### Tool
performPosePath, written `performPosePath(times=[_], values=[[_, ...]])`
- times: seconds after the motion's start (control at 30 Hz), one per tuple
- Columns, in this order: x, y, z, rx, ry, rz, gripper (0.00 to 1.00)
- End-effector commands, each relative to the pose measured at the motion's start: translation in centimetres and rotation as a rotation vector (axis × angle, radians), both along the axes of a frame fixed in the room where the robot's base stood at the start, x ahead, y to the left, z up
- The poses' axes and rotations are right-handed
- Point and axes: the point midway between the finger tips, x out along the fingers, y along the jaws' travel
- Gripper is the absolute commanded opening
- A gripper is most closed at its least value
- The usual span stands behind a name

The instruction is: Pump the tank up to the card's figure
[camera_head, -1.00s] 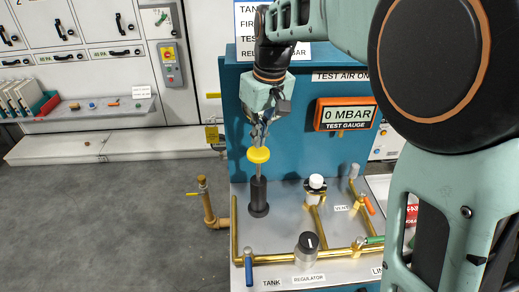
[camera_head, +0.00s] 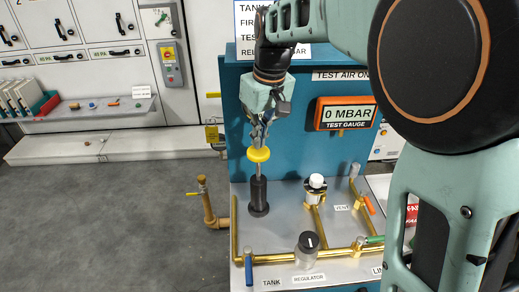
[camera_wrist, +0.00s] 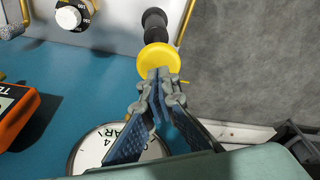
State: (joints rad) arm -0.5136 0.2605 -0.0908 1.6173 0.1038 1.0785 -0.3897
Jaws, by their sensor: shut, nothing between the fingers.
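The hand pump has a yellow knob (camera_head: 258,154) on a thin rod above a black cylinder (camera_head: 259,195), upright on the grey bench top. My gripper (camera_head: 262,143) points down, shut, with its fingertips at the knob's top; in the wrist view the gripper (camera_wrist: 157,75) shows its fingertips against or just over the yellow knob (camera_wrist: 158,60). Nothing is held. The orange test gauge (camera_head: 346,114) reads 0 MBAR. The card (camera_head: 250,45) at the upper left of the blue panel is mostly hidden by my arm, and its figure cannot be read.
Brass pipework carries a blue-handled valve (camera_head: 248,270) near the TANK label, a regulator (camera_head: 308,247), a white-capped fitting (camera_head: 316,186), and green (camera_head: 374,239) and orange (camera_head: 369,205) handles. A brass standpipe (camera_head: 207,203) stands left of the bench. The floor at left is clear.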

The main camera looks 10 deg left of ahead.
Motion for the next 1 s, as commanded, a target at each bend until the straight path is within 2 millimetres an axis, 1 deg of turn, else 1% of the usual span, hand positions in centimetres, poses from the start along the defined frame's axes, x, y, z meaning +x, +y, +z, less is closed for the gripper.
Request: performPosePath(times=[0.03,0.1,1.0], values=[[0.0,0.0,-0.6,-0.001,0.001,0.000,0.00],[0.0,0.0,-1.1,-0.001,0.001,-0.001,0.00],[-0.1,-0.1,-7.7,-0.002,0.005,0.000,0.00]])
